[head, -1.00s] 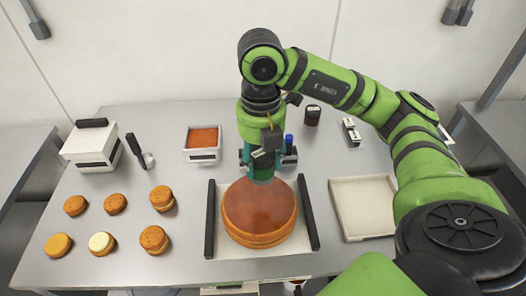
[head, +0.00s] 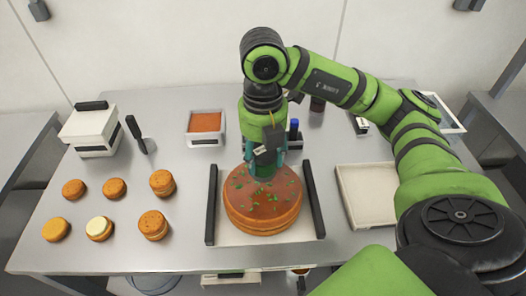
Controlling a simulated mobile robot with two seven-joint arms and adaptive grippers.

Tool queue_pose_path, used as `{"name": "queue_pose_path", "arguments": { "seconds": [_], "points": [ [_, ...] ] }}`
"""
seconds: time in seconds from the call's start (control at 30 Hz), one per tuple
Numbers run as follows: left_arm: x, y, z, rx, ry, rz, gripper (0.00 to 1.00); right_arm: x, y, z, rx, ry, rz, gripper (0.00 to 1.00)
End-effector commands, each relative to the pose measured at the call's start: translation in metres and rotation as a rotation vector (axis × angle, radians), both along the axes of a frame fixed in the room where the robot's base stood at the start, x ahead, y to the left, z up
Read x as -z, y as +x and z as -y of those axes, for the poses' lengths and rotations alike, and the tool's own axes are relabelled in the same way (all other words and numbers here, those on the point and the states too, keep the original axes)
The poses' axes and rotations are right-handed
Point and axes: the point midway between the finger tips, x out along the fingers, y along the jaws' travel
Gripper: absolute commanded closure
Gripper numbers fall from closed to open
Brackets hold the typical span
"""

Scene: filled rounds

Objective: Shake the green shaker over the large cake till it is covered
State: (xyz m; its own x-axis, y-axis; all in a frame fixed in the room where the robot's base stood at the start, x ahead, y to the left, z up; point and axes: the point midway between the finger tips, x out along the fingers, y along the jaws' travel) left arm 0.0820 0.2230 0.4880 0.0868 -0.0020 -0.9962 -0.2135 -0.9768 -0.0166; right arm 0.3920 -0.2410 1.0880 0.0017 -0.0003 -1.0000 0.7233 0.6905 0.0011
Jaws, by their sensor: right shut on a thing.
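The large cake (head: 262,212) is a round, layered brown cake on a white tray with two black side bars (head: 212,215). Green bits lie scattered over its top; brown patches show between them. My right gripper (head: 266,168) reaches down from above, over the back part of the cake. It is shut on a teal-green shaker (head: 262,172), mostly hidden by the gripper. The shaker is just above the cake top; whether they touch cannot be told. My left gripper is not in view.
Several small cakes (head: 161,184) stand at the left, one with a pale top (head: 100,228). A white box (head: 90,132), a spatula (head: 138,134) and a tray of orange filling (head: 205,127) are behind. A blue-capped item (head: 294,129) stands behind my gripper. An empty pale tray (head: 366,194) lies right.

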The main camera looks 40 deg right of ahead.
Motion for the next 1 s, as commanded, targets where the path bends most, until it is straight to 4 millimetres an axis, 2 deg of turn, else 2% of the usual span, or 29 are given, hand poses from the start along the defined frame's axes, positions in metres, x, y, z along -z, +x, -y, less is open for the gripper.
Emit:
{"name": "queue_pose_path", "arguments": {
  "seconds": [0.43,1.0],
  "points": [
    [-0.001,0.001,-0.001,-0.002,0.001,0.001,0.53,-0.001,0.000,-0.001,0.000,0.000,0.000,0.84],
    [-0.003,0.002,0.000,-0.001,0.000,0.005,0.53,-0.001,0.000,-0.015,0.000,0.000,0.000,0.84]
  ]
}}
